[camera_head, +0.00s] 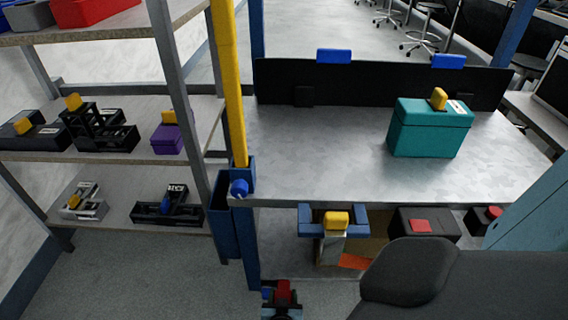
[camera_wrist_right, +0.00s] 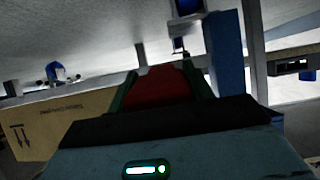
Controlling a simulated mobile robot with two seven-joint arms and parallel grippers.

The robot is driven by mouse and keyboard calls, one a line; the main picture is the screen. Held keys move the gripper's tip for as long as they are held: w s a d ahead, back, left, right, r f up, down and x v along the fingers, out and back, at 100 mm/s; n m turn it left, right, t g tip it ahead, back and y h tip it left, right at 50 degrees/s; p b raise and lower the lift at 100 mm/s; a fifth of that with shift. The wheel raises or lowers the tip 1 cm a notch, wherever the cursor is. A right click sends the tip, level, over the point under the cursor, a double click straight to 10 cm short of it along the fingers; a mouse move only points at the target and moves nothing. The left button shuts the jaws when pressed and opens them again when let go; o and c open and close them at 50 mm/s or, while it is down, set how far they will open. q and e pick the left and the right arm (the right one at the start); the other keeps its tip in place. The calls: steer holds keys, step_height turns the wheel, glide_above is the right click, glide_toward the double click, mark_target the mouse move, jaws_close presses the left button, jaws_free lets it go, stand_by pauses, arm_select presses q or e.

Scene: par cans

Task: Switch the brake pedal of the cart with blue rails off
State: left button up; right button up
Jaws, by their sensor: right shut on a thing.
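The cart with blue rails (camera_head: 251,272) stands ahead; its grey top (camera_head: 310,150) and a front blue post show in the head view. In the right wrist view a blue post (camera_wrist_right: 226,75) rises beyond my gripper. My right gripper (camera_head: 283,287) is low at the foot of the front post. It is shut on a red piece, which also shows between its dark green fingers in the wrist view (camera_wrist_right: 160,86). The red piece looks like the brake pedal, but its joint to the cart is hidden. My left gripper is not in view.
A shelf rack (camera_head: 190,110) with cases and tools stands close on the left. A teal case (camera_head: 425,130) sits on the cart top. A cardboard box (camera_wrist_right: 65,125) lies beside my gripper in the wrist view. Black boxes with red tops (camera_head: 422,240) are under the cart top.

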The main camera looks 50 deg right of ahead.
steer(key=o, duration=1.4)
steer(key=p+v, duration=0.3)
steer(key=v, duration=0.4)
steer(key=shift+s+a+r, duration=0.2)
steer(key=shift+a, duration=0.1)
